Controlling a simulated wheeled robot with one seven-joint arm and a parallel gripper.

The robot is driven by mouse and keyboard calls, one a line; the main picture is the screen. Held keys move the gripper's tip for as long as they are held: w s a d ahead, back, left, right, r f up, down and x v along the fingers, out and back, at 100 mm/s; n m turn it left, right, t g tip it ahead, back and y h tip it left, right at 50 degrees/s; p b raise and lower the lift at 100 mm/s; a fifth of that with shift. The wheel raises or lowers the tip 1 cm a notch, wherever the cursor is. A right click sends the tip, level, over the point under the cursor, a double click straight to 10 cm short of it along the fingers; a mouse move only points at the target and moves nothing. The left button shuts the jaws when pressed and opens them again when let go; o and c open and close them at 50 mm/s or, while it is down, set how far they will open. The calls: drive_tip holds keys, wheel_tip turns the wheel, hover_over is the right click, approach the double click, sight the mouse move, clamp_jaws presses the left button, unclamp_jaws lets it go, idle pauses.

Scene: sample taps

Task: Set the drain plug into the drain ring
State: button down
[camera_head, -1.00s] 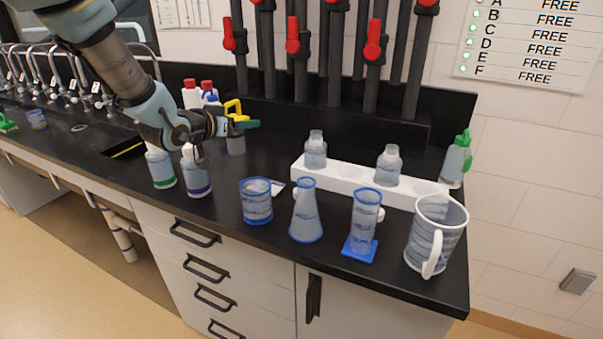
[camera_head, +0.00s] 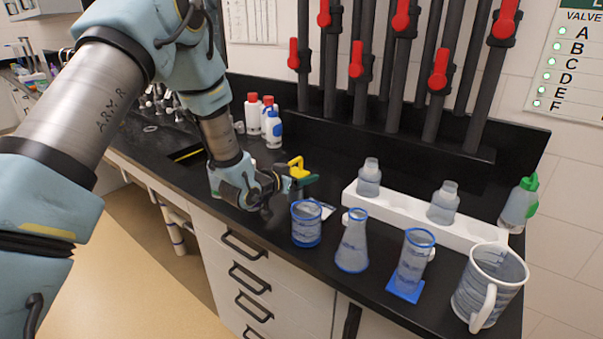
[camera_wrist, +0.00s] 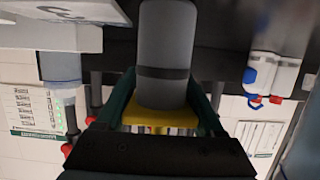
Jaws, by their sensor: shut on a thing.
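My gripper (camera_head: 302,181) has green fingers and is shut on the drain plug, a grey cylinder with a yellow handle (camera_head: 296,166). It is held above the black counter, behind the blue-rimmed beaker (camera_head: 306,224). In the wrist view the grey plug body (camera_wrist: 166,45), with a dark band, points up in the picture between the fingers (camera_wrist: 163,95). The yellow part lies near the palm. I cannot make out the drain ring for certain. A small pale round rim (camera_head: 150,128) shows in the counter at the left, beyond the sink opening (camera_head: 187,153).
A flask (camera_head: 353,243), a cylinder (camera_head: 412,262) and a jug (camera_head: 490,287) stand along the front right. A white rack (camera_head: 400,215) with bottles is behind them. Red-capped bottles (camera_head: 252,110) stand by the back wall. Dark pipes with red valves (camera_head: 401,18) rise behind.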

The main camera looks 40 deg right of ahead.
drive_tip(key=shift+f+b, duration=0.15)
drive_tip(key=shift+b, duration=0.15)
drive_tip(key=shift+c, duration=1.4)
unclamp_jaws()
